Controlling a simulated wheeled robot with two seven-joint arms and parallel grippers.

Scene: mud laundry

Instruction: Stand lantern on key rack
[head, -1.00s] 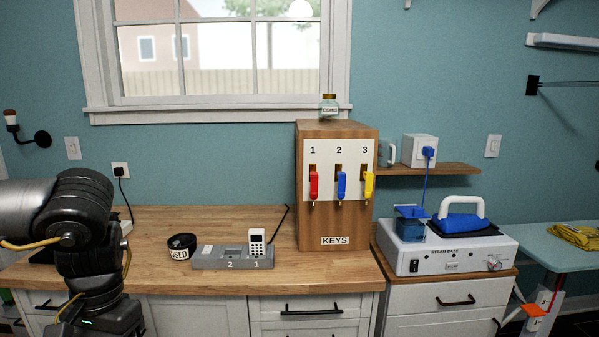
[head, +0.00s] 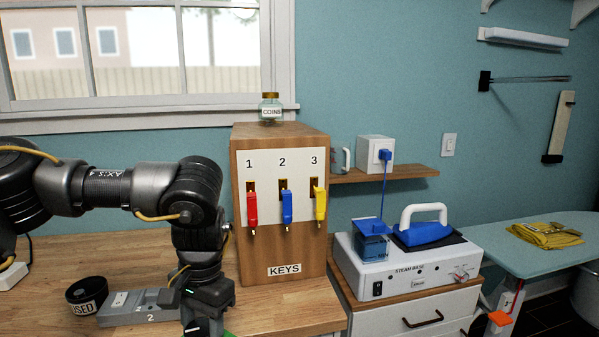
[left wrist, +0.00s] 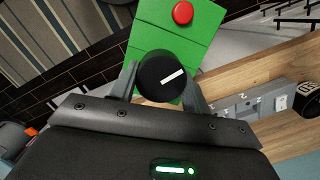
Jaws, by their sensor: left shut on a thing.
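The key rack (head: 283,271) is an upright wooden box with a white front panel numbered 1 to 3. A red, a blue and a yellow key hang on it. My left gripper (head: 207,307) is low in front of the rack's left side, over the counter. In the left wrist view my left gripper (left wrist: 160,88) is shut around the black knob of a green body with a red button, which appears to be the lantern (left wrist: 172,45). Only a sliver of its green shows in the head view. My right gripper is not in view.
A small coin jar (head: 271,108) stands on the rack's top, towards the back; the top in front of it is clear. A grey dock (head: 135,313) and black pot (head: 88,295) are at left. A steam base (head: 408,268) is right of the rack, below a shelf (head: 400,172).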

